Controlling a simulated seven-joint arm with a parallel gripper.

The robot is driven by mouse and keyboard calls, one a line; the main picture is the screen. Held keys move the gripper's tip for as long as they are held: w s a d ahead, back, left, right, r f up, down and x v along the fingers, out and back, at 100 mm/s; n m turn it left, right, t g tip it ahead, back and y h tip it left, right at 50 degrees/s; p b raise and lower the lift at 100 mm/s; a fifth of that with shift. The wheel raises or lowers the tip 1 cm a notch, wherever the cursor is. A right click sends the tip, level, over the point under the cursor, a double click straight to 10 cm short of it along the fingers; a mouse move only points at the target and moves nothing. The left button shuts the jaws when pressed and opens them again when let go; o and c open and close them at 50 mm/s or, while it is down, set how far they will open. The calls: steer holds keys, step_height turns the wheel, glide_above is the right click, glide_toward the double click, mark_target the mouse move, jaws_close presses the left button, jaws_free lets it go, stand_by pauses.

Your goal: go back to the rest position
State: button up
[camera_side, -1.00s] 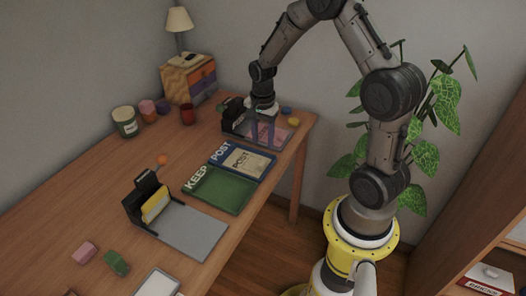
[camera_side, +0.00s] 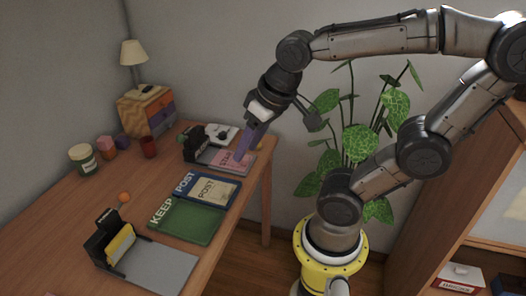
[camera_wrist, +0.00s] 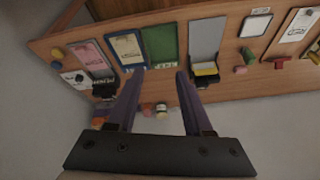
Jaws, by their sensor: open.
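My gripper (camera_side: 243,150) hangs in the air above the back right of the table, tilted, with its purple fingers pointing down. In the wrist view my gripper (camera_wrist: 160,73) has its two fingers well apart with nothing between them. In the side view the fingers overlap the pink card (camera_side: 229,163) in the picture. The blue POST tray (camera_side: 178,189) holds a cream card marked POST (camera_side: 213,190). The green KEEP tray (camera_side: 185,222) looks empty. No marked rest position shows.
A black stand (camera_side: 193,145) is by the pink card. Another black stand (camera_side: 104,236) holds a yellow block (camera_side: 121,244) beside a grey plate (camera_side: 160,266). A plant (camera_side: 358,143) is behind my arm. A lamp (camera_side: 134,56) and a small drawer box (camera_side: 147,112) are at the back.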

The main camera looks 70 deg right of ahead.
steer(key=s+n, duration=0.1)
steer(key=s+a+n, duration=0.1)
steer(key=s+n, duration=0.1)
steer(key=shift+s+a+t, duration=0.25)
steer(key=shift+s+t, duration=0.15)
stand_by(1.0)
